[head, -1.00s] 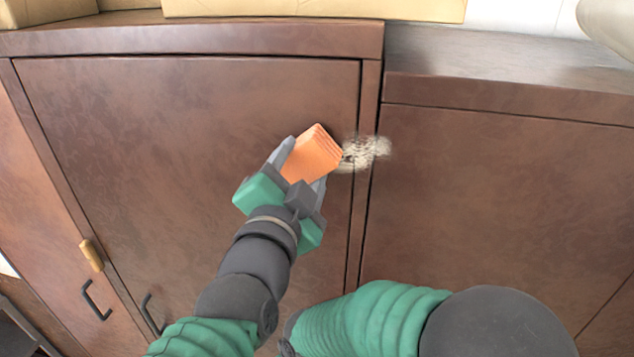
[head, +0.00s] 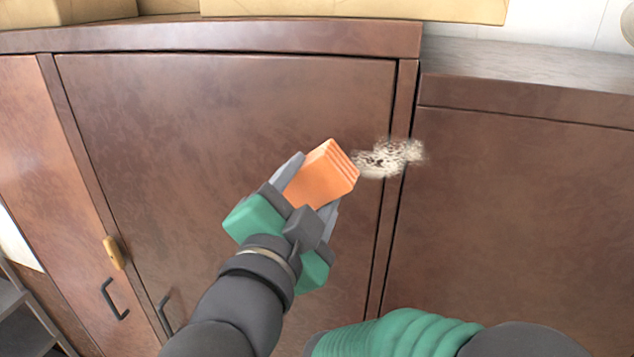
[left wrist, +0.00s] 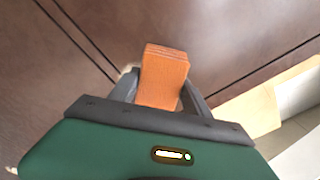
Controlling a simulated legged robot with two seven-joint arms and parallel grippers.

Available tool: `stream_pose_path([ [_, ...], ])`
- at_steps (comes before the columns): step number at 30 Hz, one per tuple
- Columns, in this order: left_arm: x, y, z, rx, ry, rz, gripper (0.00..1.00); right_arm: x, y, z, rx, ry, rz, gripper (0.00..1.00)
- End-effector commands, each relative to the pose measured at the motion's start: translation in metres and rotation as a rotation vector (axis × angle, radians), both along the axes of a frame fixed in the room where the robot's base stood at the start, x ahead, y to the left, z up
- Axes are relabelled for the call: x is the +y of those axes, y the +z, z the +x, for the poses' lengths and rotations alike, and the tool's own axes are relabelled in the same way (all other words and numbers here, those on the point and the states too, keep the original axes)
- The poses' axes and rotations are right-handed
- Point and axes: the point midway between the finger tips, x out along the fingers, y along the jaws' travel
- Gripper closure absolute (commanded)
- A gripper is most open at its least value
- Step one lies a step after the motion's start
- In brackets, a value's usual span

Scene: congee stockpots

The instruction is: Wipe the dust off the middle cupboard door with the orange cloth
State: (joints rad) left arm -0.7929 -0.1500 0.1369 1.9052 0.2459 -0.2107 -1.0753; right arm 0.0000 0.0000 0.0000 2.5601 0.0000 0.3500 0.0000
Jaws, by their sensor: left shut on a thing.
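The orange cloth (head: 322,174), a folded block, is held between the fingers of my left gripper (head: 308,185), which is shut on it. The cloth also shows in the left wrist view (left wrist: 163,78). The middle cupboard door (head: 220,130) is brown and stands behind the cloth. A pale, speckled dust patch (head: 390,158) lies at the door's right edge and over the frame beside it, just right of the cloth. I cannot tell whether the cloth touches the door. My right gripper is not in view.
Cardboard boxes (head: 350,10) stand on the cupboard top. A lower brown cupboard (head: 520,200) is at the right. Two dark handles (head: 115,300) and a tan wooden piece (head: 114,253) are at lower left. A grey shelf (head: 25,310) stands at the far left.

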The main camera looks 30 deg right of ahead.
Motion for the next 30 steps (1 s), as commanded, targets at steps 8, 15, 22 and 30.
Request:
stream_pose_path([
  [8,0.001,0.000,-0.001,0.000,0.000,0.000,0.95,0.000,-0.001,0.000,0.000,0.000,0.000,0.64],
  [15,0.019,-0.002,-0.015,-0.002,0.001,-0.002,0.95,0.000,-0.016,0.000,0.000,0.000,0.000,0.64],
  [22,0.024,0.000,-0.020,0.001,0.000,-0.001,0.95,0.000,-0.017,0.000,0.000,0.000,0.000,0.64],
  [30,0.024,0.000,-0.020,0.001,0.000,-0.001,0.95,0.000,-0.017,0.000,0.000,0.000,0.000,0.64],
])
